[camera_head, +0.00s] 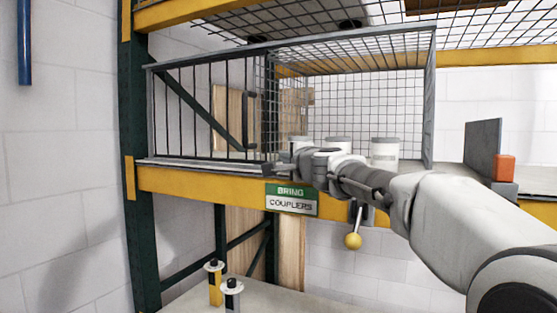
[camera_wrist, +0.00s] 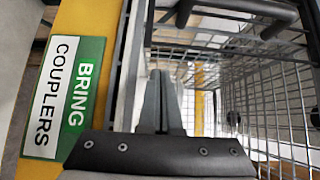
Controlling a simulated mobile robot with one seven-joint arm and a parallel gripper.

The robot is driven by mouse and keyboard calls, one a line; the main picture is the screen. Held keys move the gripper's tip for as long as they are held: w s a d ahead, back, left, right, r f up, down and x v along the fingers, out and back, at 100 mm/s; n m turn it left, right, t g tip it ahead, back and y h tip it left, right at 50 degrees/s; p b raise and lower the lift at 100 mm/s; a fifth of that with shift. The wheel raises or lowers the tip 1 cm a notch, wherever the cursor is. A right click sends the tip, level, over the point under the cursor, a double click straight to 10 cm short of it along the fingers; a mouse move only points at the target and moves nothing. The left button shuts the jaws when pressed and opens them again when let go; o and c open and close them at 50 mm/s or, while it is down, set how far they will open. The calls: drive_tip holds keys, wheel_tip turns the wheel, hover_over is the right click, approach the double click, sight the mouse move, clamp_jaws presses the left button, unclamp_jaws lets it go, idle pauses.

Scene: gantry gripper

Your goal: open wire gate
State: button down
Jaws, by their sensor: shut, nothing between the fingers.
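A wire cage stands on the yellow shelf beam. The front right of the cage looks open, with pale lidded cans (camera_head: 385,150) inside. My gripper (camera_head: 282,164) is at the lower right corner of the gate; contact is unclear. In the wrist view my gripper (camera_wrist: 160,74) has its fingers together and empty, beside the cage's bottom rail. Dark bars (camera_wrist: 255,12) show ahead at the top, apart from the fingertips.
A green and white sign (camera_head: 291,198) hangs on the yellow beam (camera_head: 205,184) below the gripper. A yellow ball knob (camera_head: 353,240) hangs under my arm. A grey plate with an orange block (camera_head: 504,168) stands at right. Two posts (camera_head: 215,283) stand below.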

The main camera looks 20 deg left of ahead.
drive_tip(key=b+v, duration=0.4)
drive_tip(key=v, duration=0.6)
drive_tip(key=s+d+f+n+g+h, duration=0.4)
drive_tip(key=s+d+f+n+h, duration=0.1)
drive_tip(key=s+d+f, duration=1)
drive_tip(key=s+d+f+n+g+h, duration=0.4)
drive_tip(key=s+d+f+h, duration=0.2)
drive_tip(key=s+d+f, duration=0.9)
drive_tip(key=d+f, duration=0.4)
drive_tip(key=shift+d+f+n+h, duration=0.2)
drive_tip(key=shift+d+n+h, duration=0.15)
drive_tip(key=shift+n+h, duration=0.05)
drive_tip(key=shift+s+a, duration=0.1)
drive_tip(key=shift+a, duration=0.05)
